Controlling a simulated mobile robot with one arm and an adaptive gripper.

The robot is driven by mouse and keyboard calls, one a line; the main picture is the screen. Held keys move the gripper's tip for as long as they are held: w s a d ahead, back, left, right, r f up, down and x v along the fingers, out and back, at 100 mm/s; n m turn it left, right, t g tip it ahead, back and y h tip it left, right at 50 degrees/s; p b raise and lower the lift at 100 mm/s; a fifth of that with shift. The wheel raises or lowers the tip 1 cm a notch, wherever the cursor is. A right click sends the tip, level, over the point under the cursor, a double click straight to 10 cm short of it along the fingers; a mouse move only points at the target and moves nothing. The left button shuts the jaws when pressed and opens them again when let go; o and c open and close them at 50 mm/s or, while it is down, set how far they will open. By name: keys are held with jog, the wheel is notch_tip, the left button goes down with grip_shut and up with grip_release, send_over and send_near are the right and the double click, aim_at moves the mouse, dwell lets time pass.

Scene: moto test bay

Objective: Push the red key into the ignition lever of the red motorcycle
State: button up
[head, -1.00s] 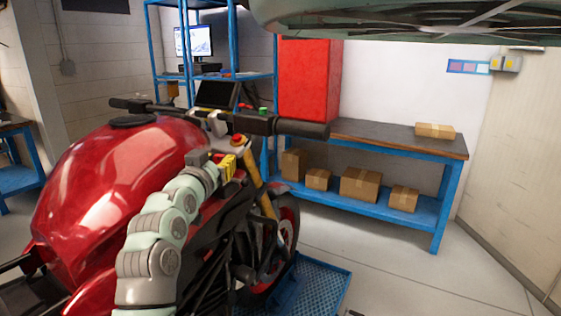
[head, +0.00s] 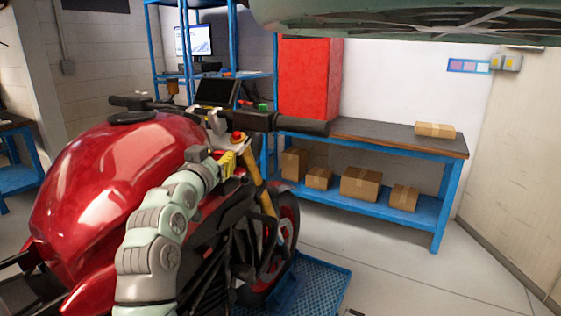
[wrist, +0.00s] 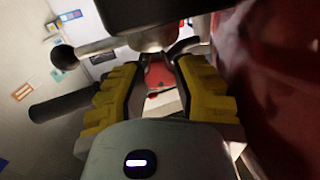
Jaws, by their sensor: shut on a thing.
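The red motorcycle (head: 110,175) fills the left of the head view. My gripper (head: 229,163) has yellow fingers and sits beside the front of its tank, below the handlebar. In the wrist view the finger pads (wrist: 160,78) close in from both sides on a red piece, which looks like the red key (wrist: 158,74). Its far end is hidden. I cannot make out the ignition lever clearly in either view.
The black handlebar grip (head: 302,127) reaches right, just above my gripper. The tank stands close along the arm. A blue workbench (head: 455,150) with several cardboard boxes and a red cabinet (head: 310,80) stand behind. The floor at right is clear.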

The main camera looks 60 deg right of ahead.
jog(key=shift+f+b, duration=0.8)
jog(key=shift+b, duration=0.15)
dwell(0.4)
jog(key=o, duration=1)
jog(key=v, duration=0.7)
jog(key=shift+s+a, duration=0.1)
jog(key=shift+a, duration=0.2)
